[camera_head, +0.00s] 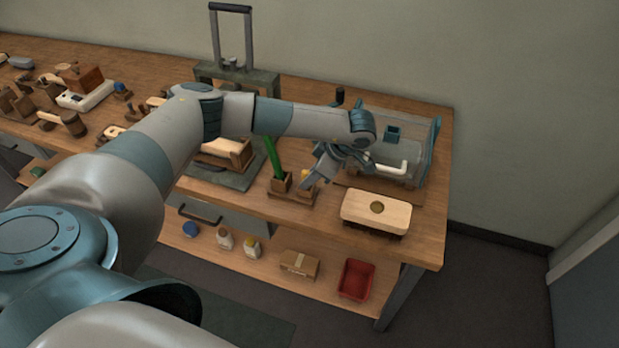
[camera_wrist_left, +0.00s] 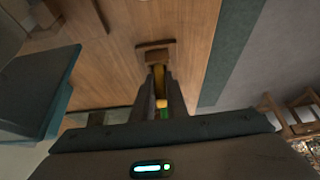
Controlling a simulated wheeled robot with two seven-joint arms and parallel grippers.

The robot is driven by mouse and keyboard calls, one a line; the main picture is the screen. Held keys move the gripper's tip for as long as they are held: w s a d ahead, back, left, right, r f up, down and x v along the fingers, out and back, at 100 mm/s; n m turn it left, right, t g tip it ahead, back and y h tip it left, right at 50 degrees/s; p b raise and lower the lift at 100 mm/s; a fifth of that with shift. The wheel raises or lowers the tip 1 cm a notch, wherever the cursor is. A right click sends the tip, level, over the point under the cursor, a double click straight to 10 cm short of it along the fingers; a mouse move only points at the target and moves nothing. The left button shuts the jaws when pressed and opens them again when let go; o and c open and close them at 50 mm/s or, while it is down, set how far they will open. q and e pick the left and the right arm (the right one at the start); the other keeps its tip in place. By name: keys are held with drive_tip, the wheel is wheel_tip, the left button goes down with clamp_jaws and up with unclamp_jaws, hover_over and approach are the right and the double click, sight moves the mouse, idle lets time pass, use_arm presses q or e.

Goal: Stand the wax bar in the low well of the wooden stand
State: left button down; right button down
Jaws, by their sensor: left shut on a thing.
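The wooden stand (camera_head: 279,194) is on the bench, with a long green piece (camera_head: 274,158) upright in its taller block. The yellow wax bar (camera_head: 305,174) shows small at my left gripper (camera_head: 314,179), over the right part of the stand. In the left wrist view, my left gripper (camera_wrist_left: 161,90) is shut on the wax bar (camera_wrist_left: 159,76), and the wooden stand (camera_wrist_left: 154,45) shows just beyond the fingertips. The fingers hide much of the bar and the low well, so I cannot tell whether the bar's lower end is in the well. My right gripper is not in view.
A grey press frame (camera_head: 240,75) is at the back. Bottles, a carton and a red bin (camera_head: 356,281) are on the lower shelf.

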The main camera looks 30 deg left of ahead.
use_arm(q)
drive_tip(key=shift+f, duration=0.2)
drive_tip(key=c, duration=1.3)
unclamp_jaws()
drive_tip(key=shift+r, duration=0.15)
drive_tip(key=shift+r+p, duration=1.6)
drive_tip(key=shift+r, duration=1.8)
